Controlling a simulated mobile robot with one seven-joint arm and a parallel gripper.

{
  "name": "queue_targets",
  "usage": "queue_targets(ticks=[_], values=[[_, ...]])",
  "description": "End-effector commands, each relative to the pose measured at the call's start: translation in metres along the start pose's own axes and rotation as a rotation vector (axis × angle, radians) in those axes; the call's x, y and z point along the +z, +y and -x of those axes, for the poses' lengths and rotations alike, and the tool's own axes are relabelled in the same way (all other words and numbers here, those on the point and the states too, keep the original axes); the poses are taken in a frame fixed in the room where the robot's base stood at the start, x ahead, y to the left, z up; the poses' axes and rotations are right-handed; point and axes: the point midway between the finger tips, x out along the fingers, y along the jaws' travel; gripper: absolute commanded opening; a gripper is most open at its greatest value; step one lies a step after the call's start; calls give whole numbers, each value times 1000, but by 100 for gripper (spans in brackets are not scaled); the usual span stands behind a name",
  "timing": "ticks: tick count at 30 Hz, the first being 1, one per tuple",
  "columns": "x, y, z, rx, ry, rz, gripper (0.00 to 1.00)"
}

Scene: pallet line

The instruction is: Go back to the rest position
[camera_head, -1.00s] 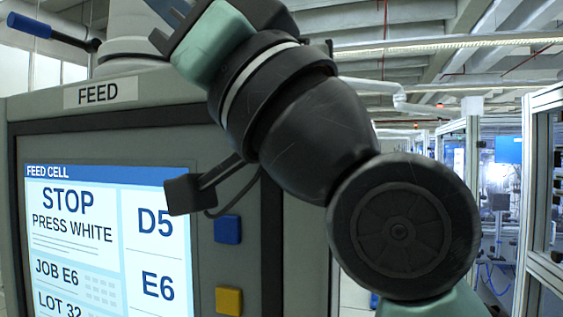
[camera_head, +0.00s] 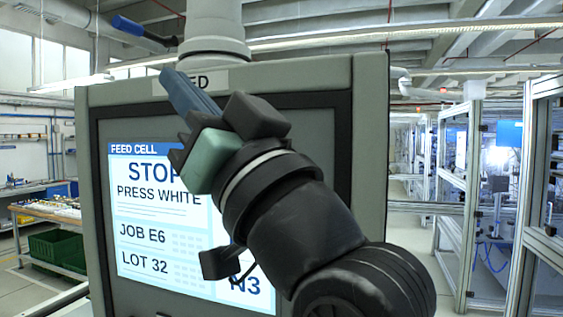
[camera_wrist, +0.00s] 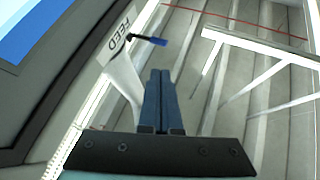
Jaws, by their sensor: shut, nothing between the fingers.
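My gripper (camera_head: 170,76) is raised in front of the upper left of the feed cabinet (camera_head: 370,120), its blue fingers together and empty. In the wrist view my gripper (camera_wrist: 160,73) points up past the cabinet's top edge, fingers closed against each other with nothing between them. The cabinet's screen (camera_head: 135,215) reads STOP, PRESS WHITE, JOB E6 and LOT 32. My arm hides part of the screen's right side and the panel area beside it. I cannot tell from the picture whether the fingers touch the cabinet.
A blue-handled lever (camera_head: 132,27) sticks out above the cabinet, beside a pale column (camera_head: 213,40). At left stands a workbench (camera_head: 45,212) with green bins (camera_head: 58,248). Framed glass enclosures (camera_head: 530,190) line the right, with an open aisle beside the cabinet.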

Motion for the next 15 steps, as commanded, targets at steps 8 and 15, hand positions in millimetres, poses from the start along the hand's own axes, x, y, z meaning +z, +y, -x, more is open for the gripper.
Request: queue_targets(ticks=[8, 15], values=[[116, 78, 63, 401, -231, 174, 0], [180, 119, 139, 686, -446, 292, 0]])
